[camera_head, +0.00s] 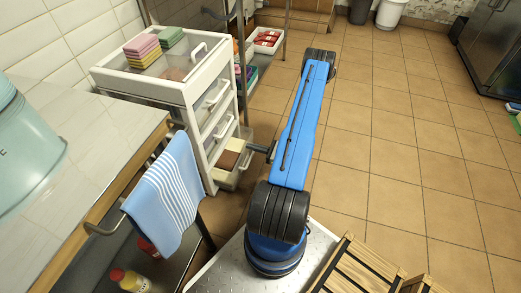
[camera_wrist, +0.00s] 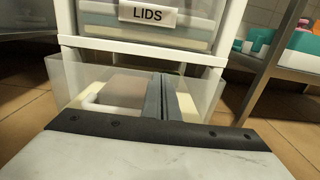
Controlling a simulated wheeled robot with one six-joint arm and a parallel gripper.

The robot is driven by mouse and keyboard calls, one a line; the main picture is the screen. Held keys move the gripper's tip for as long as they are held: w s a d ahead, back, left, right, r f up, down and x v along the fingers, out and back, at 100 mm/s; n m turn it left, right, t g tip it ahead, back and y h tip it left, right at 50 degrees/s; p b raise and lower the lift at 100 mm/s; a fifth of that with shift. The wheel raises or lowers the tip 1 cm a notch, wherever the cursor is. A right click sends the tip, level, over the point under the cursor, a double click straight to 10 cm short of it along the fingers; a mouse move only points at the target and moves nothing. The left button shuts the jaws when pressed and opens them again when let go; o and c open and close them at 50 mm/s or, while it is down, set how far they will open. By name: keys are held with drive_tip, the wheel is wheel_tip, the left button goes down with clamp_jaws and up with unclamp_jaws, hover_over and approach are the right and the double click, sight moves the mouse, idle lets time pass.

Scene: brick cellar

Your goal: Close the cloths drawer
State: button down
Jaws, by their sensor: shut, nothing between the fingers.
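A white drawer unit (camera_head: 192,98) stands against the tiled wall. Its bottom drawer (camera_head: 226,180) is pulled out and holds folded brown and cream cloths (camera_head: 230,160). In the wrist view this clear-walled drawer (camera_wrist: 208,92) is straight ahead, with its pale handle (camera_wrist: 110,108) left of my fingers. The drawer above it, labelled LIDS (camera_wrist: 148,15), looks shut. My gripper (camera_wrist: 164,92) is shut and empty, pointing at the open drawer's front. It also shows in the head view (camera_head: 250,148), close to the drawer; I cannot tell whether it touches. No cloths label is readable.
Coloured cloth stacks (camera_head: 143,44) lie on top of the unit. A metal shelf rack (camera_head: 262,62) stands just behind it. A counter with a hanging striped towel (camera_head: 166,192) is at the left, wooden crates (camera_head: 356,268) at the front. The tiled floor (camera_head: 390,140) to the right is clear.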

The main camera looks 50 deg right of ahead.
drive_tip(key=x, duration=0.7)
drive_tip(key=shift+w, duration=0.1)
drive_tip(key=s+d+f, duration=0.1)
drive_tip(key=s+d, duration=0.7)
drive_tip(key=s, duration=0.3)
drive_tip(key=x, duration=1.3)
drive_tip(key=shift+f, duration=0.15)
idle(0.3)
drive_tip(key=shift+w, duration=0.1)
